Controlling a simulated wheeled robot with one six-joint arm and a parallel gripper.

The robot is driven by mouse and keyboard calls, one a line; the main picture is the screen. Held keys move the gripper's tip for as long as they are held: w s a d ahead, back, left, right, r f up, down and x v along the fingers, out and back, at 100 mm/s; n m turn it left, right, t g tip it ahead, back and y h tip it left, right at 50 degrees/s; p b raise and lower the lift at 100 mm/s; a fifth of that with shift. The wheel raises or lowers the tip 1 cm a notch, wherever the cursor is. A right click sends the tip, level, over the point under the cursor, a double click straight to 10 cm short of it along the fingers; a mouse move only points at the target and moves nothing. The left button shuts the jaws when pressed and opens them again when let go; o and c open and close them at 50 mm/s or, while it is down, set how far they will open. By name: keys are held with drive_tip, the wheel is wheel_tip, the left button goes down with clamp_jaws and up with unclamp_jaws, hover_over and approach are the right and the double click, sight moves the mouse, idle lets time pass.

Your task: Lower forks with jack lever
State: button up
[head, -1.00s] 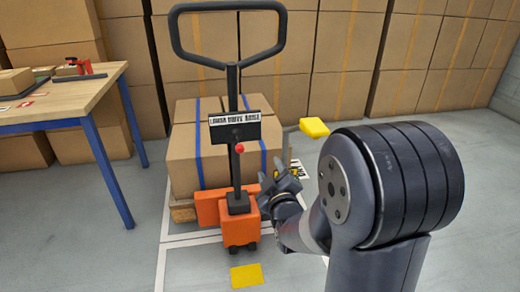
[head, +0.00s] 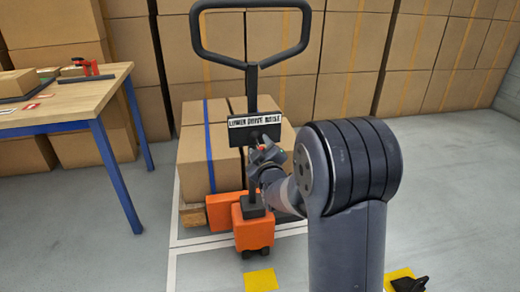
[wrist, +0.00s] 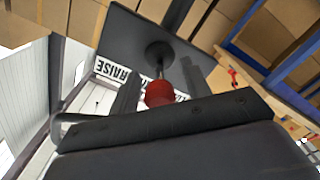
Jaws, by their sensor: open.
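The orange pallet jack (head: 252,226) stands upright, with a black loop handle (head: 197,40) on a post. A control box (head: 255,130) on the post carries a label reading LOWER, DRIVE, RAISE. The jack lever's red knob (wrist: 159,94) sits on a thin stem from a round black base in the wrist view. In the head view the knob is mostly hidden by my gripper. My gripper (head: 266,150) is open just in front of the box. In the wrist view its fingers (wrist: 160,88) stand on either side of the knob; I cannot tell whether they touch it.
Cartons (head: 194,150) with blue straps stand on a wooden pallet (head: 192,215) behind the jack. A workbench (head: 95,98) with blue legs is at the left. Stacked boxes line the back wall. A yellow floor marker (head: 261,280) lies in front.

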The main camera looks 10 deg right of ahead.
drive_tip(key=shift+c, duration=0.5)
clamp_jaws()
